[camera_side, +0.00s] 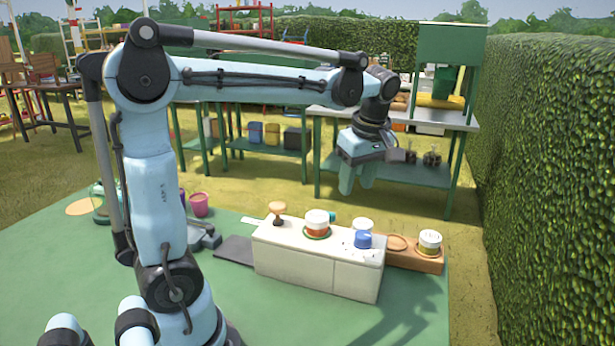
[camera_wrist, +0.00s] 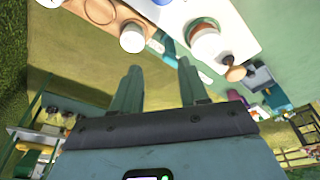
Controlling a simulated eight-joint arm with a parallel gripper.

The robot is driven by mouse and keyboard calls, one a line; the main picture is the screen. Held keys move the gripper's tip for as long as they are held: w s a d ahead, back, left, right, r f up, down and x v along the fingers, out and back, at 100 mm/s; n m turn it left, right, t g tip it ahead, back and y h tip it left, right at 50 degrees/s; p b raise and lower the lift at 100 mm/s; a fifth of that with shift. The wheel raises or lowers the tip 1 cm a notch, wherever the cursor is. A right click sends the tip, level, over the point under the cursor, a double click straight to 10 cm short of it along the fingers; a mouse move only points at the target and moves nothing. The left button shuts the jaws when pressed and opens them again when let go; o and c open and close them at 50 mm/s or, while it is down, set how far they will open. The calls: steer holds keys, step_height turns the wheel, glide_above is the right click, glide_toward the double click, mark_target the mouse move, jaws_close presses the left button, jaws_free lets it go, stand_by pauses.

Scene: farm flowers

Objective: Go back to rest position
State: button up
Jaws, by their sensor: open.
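My gripper (camera_side: 357,180) hangs from the raised arm, fingers pointing down, in the air above and behind the white block. It is open and empty; in the wrist view the two fingers (camera_wrist: 158,82) stand apart with only grass between them. The white block (camera_side: 290,265) stands on the green table (camera_side: 90,290). A white pot with an orange-and-green base (camera_side: 317,222), a wooden knob-shaped tool (camera_side: 277,210), a white cup (camera_side: 362,226) and a blue cup (camera_side: 363,240) are on top of it. My gripper touches none of them.
A wooden board (camera_side: 420,261) at the right holds a striped pot (camera_side: 430,240) beside an empty ring (camera_side: 397,243). Purple pots (camera_side: 199,204) and a dark flat pad (camera_side: 234,250) lie left. A shelf bench (camera_side: 400,172) stands behind; a hedge (camera_side: 550,170) borders the right. Air around my gripper is clear.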

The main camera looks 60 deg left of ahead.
steer(key=s+d+m+t, duration=0.1)
steer(key=d+m, duration=0.1)
steer(key=m, duration=0.1)
steer(key=s+d+f+m+t, duration=0.1)
steer(key=d+m, duration=0.1)
steer(key=m, duration=0.1)
steer(key=s+d+f+m+t+h, duration=0.1)
steer(key=s+d+m+t, duration=0.1)
steer(key=m, duration=0.2)
steer(key=shift+d+f, duration=0.1)
steer(key=shift+f, duration=0.15)
steer(key=s+d+f+m+t+h, duration=0.1)
steer(key=s+d+f+m+t, duration=0.2)
steer(key=m, duration=0.5)
steer(key=shift+d+f+m+h, duration=0.2)
steer(key=shift+d+m+h, duration=0.2)
steer(key=shift+d, duration=0.2)
